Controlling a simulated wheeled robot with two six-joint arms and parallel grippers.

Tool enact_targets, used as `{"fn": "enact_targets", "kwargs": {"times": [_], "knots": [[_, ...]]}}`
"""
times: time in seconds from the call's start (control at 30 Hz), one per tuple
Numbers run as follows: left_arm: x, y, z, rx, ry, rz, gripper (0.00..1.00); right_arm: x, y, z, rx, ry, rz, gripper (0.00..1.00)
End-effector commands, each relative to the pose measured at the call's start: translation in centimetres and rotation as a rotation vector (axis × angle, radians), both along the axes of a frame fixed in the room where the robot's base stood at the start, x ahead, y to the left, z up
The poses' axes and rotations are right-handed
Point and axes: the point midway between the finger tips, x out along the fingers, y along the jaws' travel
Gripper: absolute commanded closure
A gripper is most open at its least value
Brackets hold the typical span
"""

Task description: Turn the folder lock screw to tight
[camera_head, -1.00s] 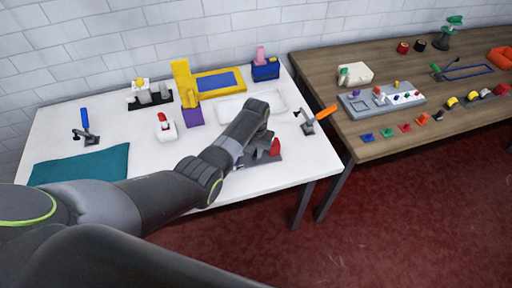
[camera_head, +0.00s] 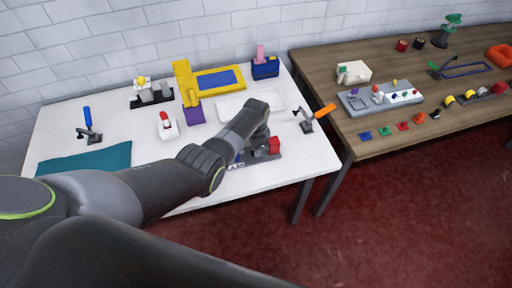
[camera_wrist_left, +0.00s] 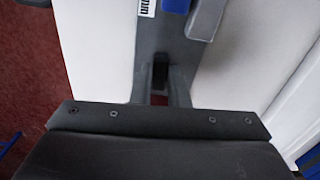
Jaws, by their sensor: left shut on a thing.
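The folder, a grey fixture (camera_head: 238,164) with a red block (camera_head: 274,145) and a small blue part, sits near the front right of the white table. My left arm reaches over it from the left and hides much of it. In the left wrist view my left gripper (camera_wrist_left: 160,82) points at the grey plate (camera_wrist_left: 155,35), which has a printed scale label and a blue part (camera_wrist_left: 177,5). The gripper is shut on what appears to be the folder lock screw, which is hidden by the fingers. A little red shows between them. My right gripper is out of view.
An orange-handled clamp (camera_head: 318,115) stands right of the folder and a white tray (camera_head: 232,104) lies behind it. A wooden table (camera_head: 345,130) stands at the right.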

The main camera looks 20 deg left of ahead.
Motion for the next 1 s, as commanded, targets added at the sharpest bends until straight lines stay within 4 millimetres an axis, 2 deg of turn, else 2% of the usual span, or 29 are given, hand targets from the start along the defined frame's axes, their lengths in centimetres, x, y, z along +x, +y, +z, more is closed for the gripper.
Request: {"fn": "enact_targets", "kwargs": {"times": [0.27, 0.73, 0.77, 0.8, 0.9, 1.0], "knots": [[0.06, -0.03, 0.08, 0.000, -0.001, -0.078, 1.00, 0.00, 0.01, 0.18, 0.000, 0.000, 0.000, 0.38], [0.08, -0.02, 0.07, 0.000, -0.001, -0.090, 1.00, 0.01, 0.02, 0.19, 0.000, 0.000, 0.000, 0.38], [0.08, -0.02, 0.07, 0.000, -0.001, -0.090, 0.83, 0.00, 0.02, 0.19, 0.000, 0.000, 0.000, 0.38], [0.06, -0.02, 0.07, 0.000, -0.001, -0.089, 0.78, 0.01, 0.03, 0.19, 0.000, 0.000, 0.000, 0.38], [0.06, -0.01, 0.05, 0.000, -0.001, -0.089, 0.65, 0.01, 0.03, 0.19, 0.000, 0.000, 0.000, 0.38], [0.04, -0.01, 0.03, 0.000, -0.001, -0.089, 0.64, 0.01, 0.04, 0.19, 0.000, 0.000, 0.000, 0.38]]}}
